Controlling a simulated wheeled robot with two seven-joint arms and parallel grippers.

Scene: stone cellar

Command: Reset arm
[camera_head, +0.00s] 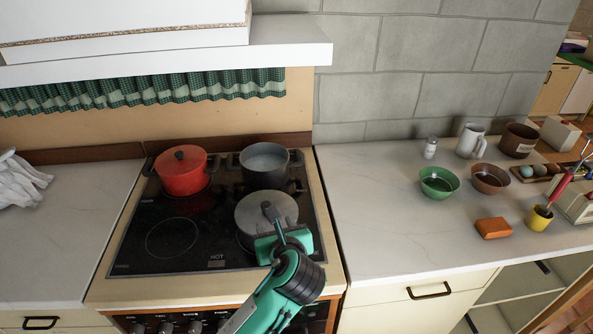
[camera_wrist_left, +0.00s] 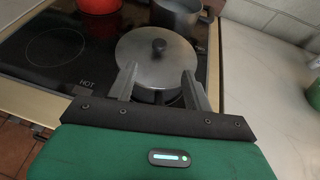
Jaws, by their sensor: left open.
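My left gripper (camera_head: 270,212) is over the front right of the black stove top (camera_head: 140,255), in front of a grey lidded pan (camera_head: 284,200). In the left wrist view my left gripper (camera_wrist_left: 158,82) has its two fingers spread, with nothing between them in its grip. The fingers point toward the pan's lid (camera_wrist_left: 140,52) and its black knob (camera_wrist_left: 158,45); the lid sits on the pan. I cannot tell whether the fingers touch the lid. My right gripper is not in view.
A red pot (camera_head: 181,175) and an open grey pot (camera_head: 264,163) stand on the back of the stove. The right counter (camera_head: 375,235) holds a green bowl (camera_head: 438,182), a brown bowl (camera_head: 489,179), an orange block (camera_head: 493,228) and mugs. Its front left is clear.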

